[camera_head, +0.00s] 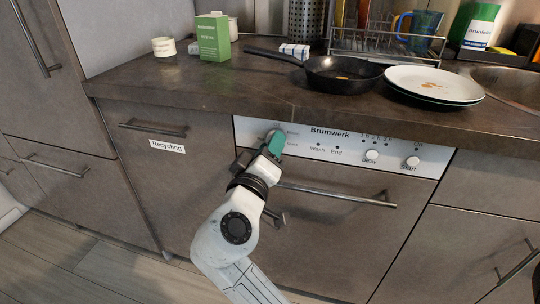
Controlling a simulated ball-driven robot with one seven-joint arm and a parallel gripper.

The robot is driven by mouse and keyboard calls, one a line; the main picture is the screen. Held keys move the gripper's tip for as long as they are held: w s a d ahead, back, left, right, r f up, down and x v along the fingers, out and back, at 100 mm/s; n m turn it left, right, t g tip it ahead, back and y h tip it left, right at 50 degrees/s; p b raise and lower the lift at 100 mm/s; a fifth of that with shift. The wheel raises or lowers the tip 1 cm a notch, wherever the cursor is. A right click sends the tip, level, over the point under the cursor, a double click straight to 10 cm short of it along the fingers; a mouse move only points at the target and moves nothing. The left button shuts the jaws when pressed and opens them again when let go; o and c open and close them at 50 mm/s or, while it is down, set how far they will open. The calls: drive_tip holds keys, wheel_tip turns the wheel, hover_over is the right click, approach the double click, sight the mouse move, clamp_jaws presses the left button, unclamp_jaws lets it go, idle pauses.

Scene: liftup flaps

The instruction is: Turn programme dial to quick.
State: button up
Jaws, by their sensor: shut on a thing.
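The programme dial (271,134) is a light round knob at the left end of the white dishwasher panel (335,146), under the dark worktop. My gripper (272,141) is at this dial and shut on it. My gripper covers much of the dial, so its pointer cannot be read. The small labels around the dial are too blurred to read, and part of them is hidden.
Two more knobs (372,155) and (412,162) sit at the panel's right. The dishwasher's bar handle (340,194) sticks out below the panel. A black pan (343,74) and stacked plates (434,84) stand on the worktop (230,90). A drawer labelled Recycling (167,146) is at left.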

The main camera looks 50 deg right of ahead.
drive_tip(key=shift+f+m, duration=0.15)
drive_tip(key=shift+m, duration=0.15)
idle(0.4)
drive_tip(key=o, duration=1)
drive_tip(key=shift+o, duration=0.2)
drive_tip(key=p+v, duration=0.1)
drive_tip(key=v, duration=0.9)
drive_tip(key=shift+s+a+p, duration=0.15)
drive_tip(key=shift+a+p, duration=0.15)
drive_tip(key=shift+a, duration=0.1)
